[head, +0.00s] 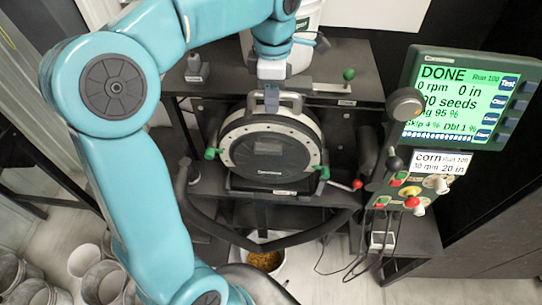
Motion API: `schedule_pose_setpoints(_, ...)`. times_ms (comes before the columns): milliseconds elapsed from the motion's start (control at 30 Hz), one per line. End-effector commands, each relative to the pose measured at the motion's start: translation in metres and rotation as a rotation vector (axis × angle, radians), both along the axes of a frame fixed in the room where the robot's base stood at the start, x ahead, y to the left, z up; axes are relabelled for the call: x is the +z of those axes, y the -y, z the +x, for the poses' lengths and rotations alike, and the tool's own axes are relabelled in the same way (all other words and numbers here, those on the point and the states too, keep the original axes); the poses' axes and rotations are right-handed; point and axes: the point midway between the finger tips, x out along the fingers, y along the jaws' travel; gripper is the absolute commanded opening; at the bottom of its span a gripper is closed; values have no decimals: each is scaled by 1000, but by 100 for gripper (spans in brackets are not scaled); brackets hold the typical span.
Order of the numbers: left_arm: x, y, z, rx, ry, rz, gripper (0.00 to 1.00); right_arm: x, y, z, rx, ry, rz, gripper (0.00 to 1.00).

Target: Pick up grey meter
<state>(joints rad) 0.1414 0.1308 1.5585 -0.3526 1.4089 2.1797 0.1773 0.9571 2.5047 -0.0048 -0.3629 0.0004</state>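The grey meter (268,152) is a round housing with a dark face, a pale rim and a handle (292,100) on top. It sits upright in a dark stand on the bench, with green knobs (211,154) at its sides. My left gripper (271,104) comes down from above, with its narrow grey fingers at the middle of the handle. The fingers overlap each other in this view, so I cannot see whether they are closed around the handle. My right gripper is not in view.
A console with a green screen (457,100) reading DONE stands at the right, with knobs and switches below. A red-tipped lever (357,184) is close to the meter's right. A dark shelf (340,65) lies behind. A bucket with golden seeds (264,262) stands below; several buckets are bottom left.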

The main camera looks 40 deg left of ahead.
Motion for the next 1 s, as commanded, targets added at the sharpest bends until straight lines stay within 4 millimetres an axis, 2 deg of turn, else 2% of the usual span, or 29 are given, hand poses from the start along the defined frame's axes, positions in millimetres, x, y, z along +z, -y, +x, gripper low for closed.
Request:
schedule_pose_setpoints(33,-1,1,-1,0,-2,-2,11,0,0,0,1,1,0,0)
schedule_pose_setpoints(67,-1,1,-1,0,-2,-2,2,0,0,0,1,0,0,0)
schedule_pose_setpoints(100,-1,0,-1,0,-4,-2,0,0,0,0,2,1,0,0)
schedule_pose_setpoints(1000,-1,-2,-4,0,-5,1,0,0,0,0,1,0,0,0)
